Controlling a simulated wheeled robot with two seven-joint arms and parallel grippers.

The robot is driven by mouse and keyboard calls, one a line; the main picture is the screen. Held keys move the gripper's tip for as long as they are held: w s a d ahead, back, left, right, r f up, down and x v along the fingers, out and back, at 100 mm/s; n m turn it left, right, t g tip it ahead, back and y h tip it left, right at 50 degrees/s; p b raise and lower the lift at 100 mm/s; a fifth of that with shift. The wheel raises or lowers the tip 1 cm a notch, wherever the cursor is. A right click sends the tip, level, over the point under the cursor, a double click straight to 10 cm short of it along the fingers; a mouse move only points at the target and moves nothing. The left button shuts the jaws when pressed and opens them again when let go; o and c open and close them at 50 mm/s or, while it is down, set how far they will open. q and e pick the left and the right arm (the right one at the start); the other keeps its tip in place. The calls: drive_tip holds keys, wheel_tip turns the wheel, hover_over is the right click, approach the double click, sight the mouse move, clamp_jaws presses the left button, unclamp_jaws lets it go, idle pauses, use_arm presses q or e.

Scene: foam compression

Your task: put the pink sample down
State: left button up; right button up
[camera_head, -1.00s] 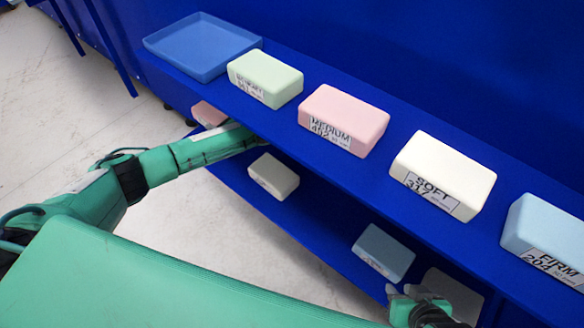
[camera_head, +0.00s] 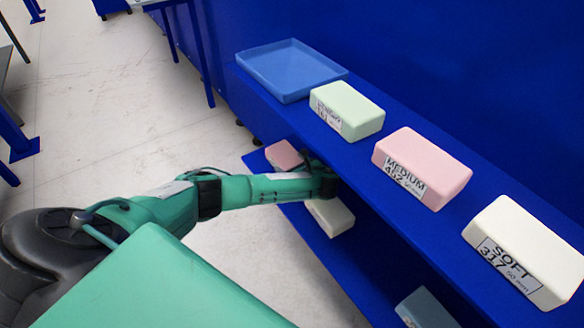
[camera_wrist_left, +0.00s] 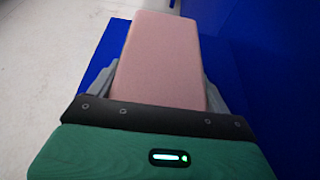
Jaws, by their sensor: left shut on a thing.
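The pink sample (camera_wrist_left: 163,55) is a plain, dull pink block. In the left wrist view it lies lengthwise between the two grey fingers of my left gripper (camera_wrist_left: 157,90), which is shut on it. In the head view its end (camera_head: 284,156) shows at the far left end of the lower blue shelf. The gripper (camera_head: 312,165) is beside it, mostly hidden under the upper shelf's edge. I cannot tell whether the block's underside touches the shelf. My right gripper is out of view.
The upper shelf (camera_head: 365,160) holds a blue tray (camera_head: 290,70), a green block (camera_head: 347,110), a pink block labelled MEDIUM (camera_head: 424,166) and a white SOFT block (camera_head: 525,250). On the lower shelf (camera_head: 357,255) are a cream block (camera_head: 332,216) and a grey-blue block (camera_head: 425,308).

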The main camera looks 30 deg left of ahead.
use_arm(q)
drive_tip(key=shift+f, duration=0.15)
drive_tip(key=shift+f, duration=0.6)
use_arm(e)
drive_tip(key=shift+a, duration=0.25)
use_arm(q)
drive_tip(key=o, duration=1)
drive_tip(key=shift+c, duration=0.2)
drive_tip(key=shift+r, duration=0.1)
drive_tip(key=shift+r, duration=0.35)
drive_tip(key=p+v, duration=0.3)
drive_tip(key=v, duration=0.9)
drive_tip(key=shift+r, duration=0.25)
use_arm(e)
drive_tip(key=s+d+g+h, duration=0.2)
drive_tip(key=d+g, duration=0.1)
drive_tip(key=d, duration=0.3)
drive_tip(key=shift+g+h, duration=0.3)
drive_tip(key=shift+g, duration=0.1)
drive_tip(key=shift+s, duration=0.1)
